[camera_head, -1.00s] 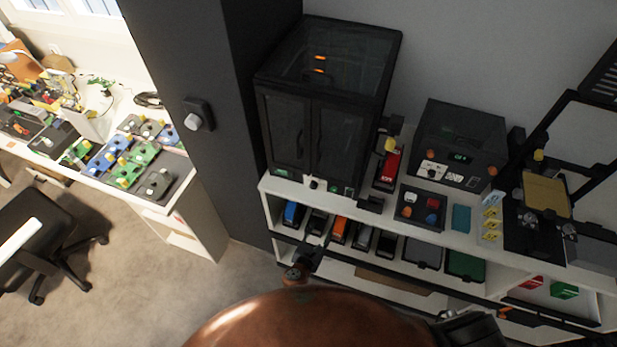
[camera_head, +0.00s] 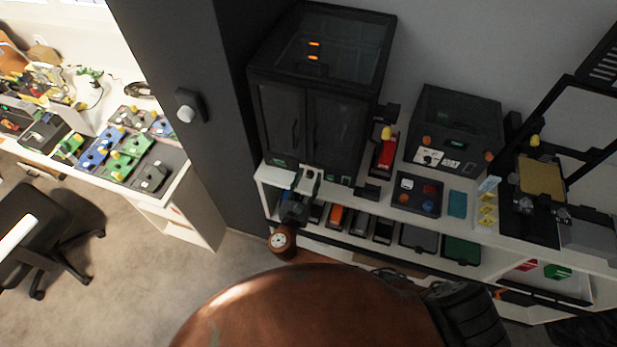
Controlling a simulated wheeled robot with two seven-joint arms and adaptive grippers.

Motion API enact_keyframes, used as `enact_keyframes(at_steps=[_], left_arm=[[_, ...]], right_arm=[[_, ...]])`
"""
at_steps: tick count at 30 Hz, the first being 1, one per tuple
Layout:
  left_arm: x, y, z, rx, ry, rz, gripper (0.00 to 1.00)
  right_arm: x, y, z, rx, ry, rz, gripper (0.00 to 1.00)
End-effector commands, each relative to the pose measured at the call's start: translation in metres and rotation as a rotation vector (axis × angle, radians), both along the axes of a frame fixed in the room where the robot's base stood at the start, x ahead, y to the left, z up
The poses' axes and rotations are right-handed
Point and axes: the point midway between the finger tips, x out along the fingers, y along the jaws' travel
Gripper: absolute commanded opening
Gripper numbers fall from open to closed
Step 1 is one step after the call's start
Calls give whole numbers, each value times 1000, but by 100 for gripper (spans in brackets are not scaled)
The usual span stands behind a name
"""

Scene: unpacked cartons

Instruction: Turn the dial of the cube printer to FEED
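The cube printer appears to be the large black enclosure (camera_head: 345,125) with two dark doors, standing at the left end of the white shelf unit. Small green-lit marks show along its lower front edge. My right gripper (camera_head: 308,178) is just in front of that lower edge, left of the middle. It covers the spot where a small white dial showed earlier, so the dial and its setting are hidden. Contact with the dial cannot be made out. The fingers are too small to tell whether they are open or shut. My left gripper is not in view.
Bins fill the lower shelf. A dark pillar (camera_head: 185,60) stands left.

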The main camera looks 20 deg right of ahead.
Motion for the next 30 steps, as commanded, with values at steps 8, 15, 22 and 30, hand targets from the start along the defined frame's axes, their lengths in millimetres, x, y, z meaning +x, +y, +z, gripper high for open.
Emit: enact_keyframes(at_steps=[8,15,22,30], left_arm=[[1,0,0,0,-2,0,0],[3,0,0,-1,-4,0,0],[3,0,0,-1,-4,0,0],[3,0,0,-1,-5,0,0]], right_arm=[[3,-2,0,1,-1,0,38],[2,-2,0,1,0,0,24],[2,-1,0,1,0,0,8],[2,-1,0,3,-1,0,0]])
